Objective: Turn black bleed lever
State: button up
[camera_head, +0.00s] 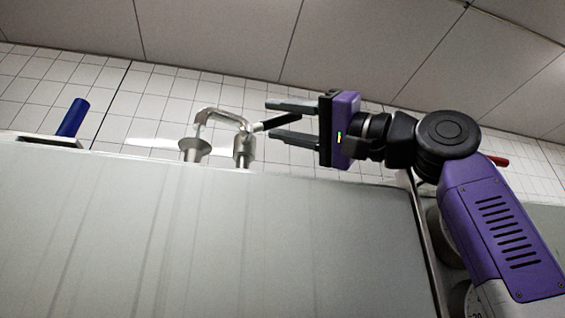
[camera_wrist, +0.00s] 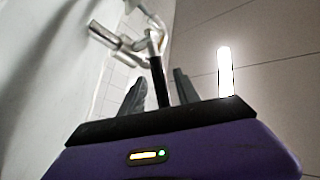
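The black bleed lever (camera_head: 282,121) sticks out to the right from a metal valve (camera_head: 243,150) with a curved pipe on top of the grey tank. Its handle also shows in the wrist view (camera_wrist: 160,84). My gripper (camera_head: 269,119) comes from the right with its fingers apart, one above and one below the lever. In the wrist view the lever runs between the two fingers, with a visible gap on each side. The gripper is open and I see no finger pressing on the lever. The handle's far end is close to the palm.
The large grey tank (camera_head: 210,235) fills the foreground below the valve. A metal fitting with a flared top (camera_head: 193,150) stands left of the valve. A blue handle (camera_head: 73,117) stands at the far left. A red-tipped part (camera_head: 497,161) shows behind my arm. Space above the gripper is free.

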jog(key=b+v, duration=0.2)
jog(key=v, duration=0.5)
jog(key=shift+s+d+f+b, duration=0.1)
jog(key=shift+d+f+b, duration=0.1)
jog(key=shift+d+b, duration=0.2)
jog(key=shift+r, duration=0.1)
